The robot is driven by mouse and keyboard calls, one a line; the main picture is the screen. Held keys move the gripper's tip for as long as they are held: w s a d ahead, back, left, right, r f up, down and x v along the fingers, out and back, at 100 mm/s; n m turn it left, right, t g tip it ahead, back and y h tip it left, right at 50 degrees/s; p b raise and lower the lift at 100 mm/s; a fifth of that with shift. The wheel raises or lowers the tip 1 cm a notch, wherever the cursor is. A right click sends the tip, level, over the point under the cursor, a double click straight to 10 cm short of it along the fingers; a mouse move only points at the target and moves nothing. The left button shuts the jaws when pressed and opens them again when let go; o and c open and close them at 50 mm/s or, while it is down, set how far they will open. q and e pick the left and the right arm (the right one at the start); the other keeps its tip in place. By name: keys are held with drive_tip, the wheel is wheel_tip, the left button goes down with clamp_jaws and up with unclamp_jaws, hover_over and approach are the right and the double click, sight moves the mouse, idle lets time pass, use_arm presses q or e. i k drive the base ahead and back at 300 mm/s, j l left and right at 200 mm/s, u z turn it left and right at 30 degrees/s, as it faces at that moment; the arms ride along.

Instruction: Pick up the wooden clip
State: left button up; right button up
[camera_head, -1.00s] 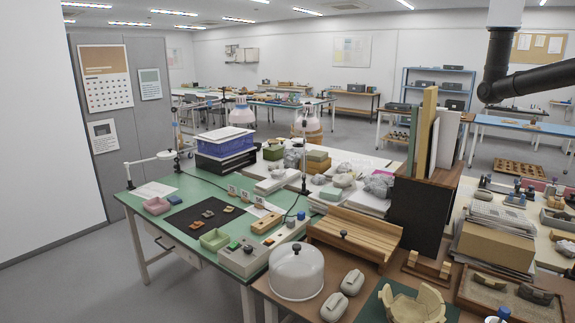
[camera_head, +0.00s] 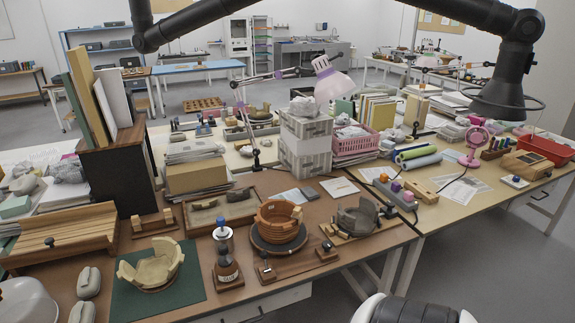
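Small pale wooden pieces, which may be wooden clips (camera_head: 146,223), stand on a wooden base at the left of the brown table. I cannot tell for sure that they are clips. A beige broken bowl (camera_head: 152,266) rests on a green mat (camera_head: 190,292) at front left. A grey broken vessel (camera_head: 357,217) stands right of the pot. Neither gripper is recognisable in view. A rounded white and black part at the bottom edge appears to be mine.
A bottle with a dark base (camera_head: 227,262) stands in front of the pot. A sand tray (camera_head: 222,210) with sherds lies behind. A black jointed extraction arm (camera_head: 515,60) hangs overhead. The table's front edge is cluttered.

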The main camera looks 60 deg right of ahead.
sight(297, 214)
drive_tip(key=z, duration=1.9)
drive_tip(key=i+z, duration=0.2)
drive_tip(key=i, duration=0.25)
drive_tip(key=i+j+z, duration=0.2)
drive_tip(key=i, duration=0.25)
